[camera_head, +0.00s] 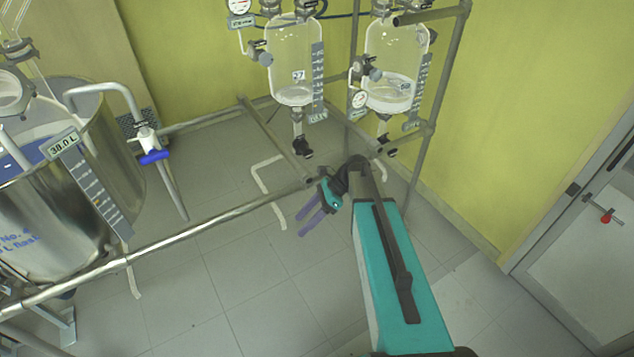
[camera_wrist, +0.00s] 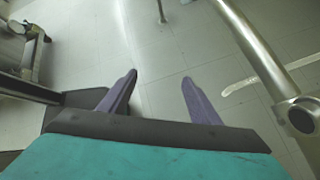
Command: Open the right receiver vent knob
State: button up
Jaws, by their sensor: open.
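The right receiver (camera_head: 392,65) is a clear glass vessel with pale liquid in its bottom, hung on the metal frame in the head view. A grey knob (camera_head: 375,74) sits on a side fitting at its left; I take it for the vent knob, but its setting is too small to tell. My gripper (camera_head: 301,225) is well below and left of this knob, apart from it. Its purple fingers are spread and empty over the floor. They also show in the wrist view (camera_wrist: 159,78), where neither receiver nor knob is visible.
The left receiver (camera_head: 293,62) hangs beside the right one, with its own grey knob (camera_head: 266,59). Frame pipes (camera_head: 278,142) run close to my gripper. A steel vessel (camera_head: 62,205) stands at the left. A metal pipe (camera_wrist: 258,50) passes right of my fingers. Floor below is open.

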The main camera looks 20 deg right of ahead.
jog(key=s+a+f+n+g+h, duration=0.2)
jog(key=s+a+f+n, duration=0.1)
jog(key=s+f, duration=0.6)
jog(key=s+a+f+n+g+h, duration=0.2)
jog(key=s+a+f+n, duration=0.15)
jog(key=s+f, duration=0.55)
jog(key=s+d+f+n+h, duration=0.2)
jog(key=s+d+f+n, duration=0.1)
jog(key=s+n, duration=0.4)
jog(key=s+d+f+n+h+b, duration=0.1)
jog(key=s+d+f+n+h, duration=0.2)
jog(key=s+n, duration=0.4)
jog(key=shift+s+d+f+n, duration=0.2)
jog(key=shift+s+d+n, duration=0.2)
jog(key=shift+d, duration=0.1)
jog(key=c, duration=0.7)
jog(key=shift+o, duration=0.2)
